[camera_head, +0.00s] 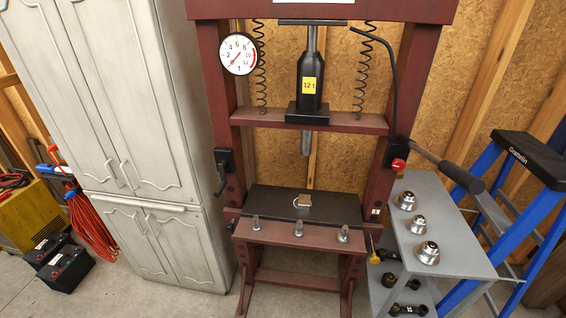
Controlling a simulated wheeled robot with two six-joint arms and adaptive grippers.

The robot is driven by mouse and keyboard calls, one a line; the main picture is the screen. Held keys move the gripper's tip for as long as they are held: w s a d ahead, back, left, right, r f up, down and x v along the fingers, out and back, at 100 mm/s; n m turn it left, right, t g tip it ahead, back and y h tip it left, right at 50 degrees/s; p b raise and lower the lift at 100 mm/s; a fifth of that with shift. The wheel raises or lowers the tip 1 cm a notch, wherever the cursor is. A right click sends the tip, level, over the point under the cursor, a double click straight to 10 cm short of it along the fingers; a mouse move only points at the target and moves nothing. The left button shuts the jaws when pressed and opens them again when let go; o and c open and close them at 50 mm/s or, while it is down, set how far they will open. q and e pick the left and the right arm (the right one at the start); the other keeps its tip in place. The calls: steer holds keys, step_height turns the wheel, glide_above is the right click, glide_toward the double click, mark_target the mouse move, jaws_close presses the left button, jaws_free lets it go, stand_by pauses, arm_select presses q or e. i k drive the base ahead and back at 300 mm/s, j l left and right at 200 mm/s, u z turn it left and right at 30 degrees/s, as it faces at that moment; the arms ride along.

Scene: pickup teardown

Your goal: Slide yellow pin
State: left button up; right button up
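The dark red hydraulic press stands in the middle, with a black bottle jack (310,82) on its crossbar and a dark bed plate (270,202) below. Neither of my grippers is in view.
A grey cart (458,243) at the right holds three round metal parts (417,224). A lever handle (462,178) juts right from the press. A blue ladder (540,215) stands beyond it. Grey cabinets (125,110) are close on the left.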

mark_target(374, 260)
steer(key=z, duration=1.1)
